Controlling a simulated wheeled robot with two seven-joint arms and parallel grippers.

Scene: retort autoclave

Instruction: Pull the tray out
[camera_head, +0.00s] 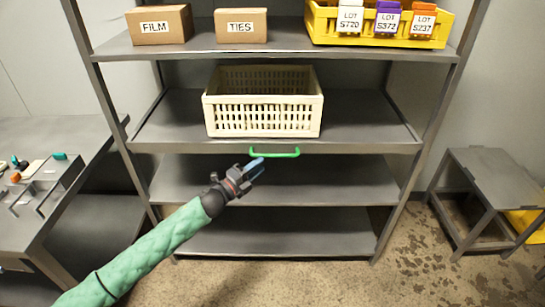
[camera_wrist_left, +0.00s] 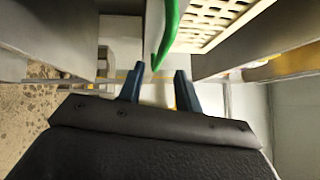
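The grey tray (camera_head: 370,124) is a flat shelf-like board in the rack, with a green handle (camera_head: 284,154) along its front edge. It sits level with the rack's front posts. A cream slotted basket (camera_head: 264,120) stands on it. My left gripper (camera_head: 259,168) is just in front of the handle's left end, with blue fingers. In the left wrist view, the gripper (camera_wrist_left: 159,72) is open, and the green handle (camera_wrist_left: 169,30) shows between the fingers, near their tips. I cannot tell whether they touch it. My right gripper is not in view.
The upper shelf holds a FILM box (camera_head: 160,25), a TIES box (camera_head: 240,25) and a yellow crate (camera_head: 380,37). Lower shelves (camera_head: 290,232) are empty. A bench (camera_head: 50,150) stands left and a low table (camera_head: 490,165) right. Floor in front right is clear.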

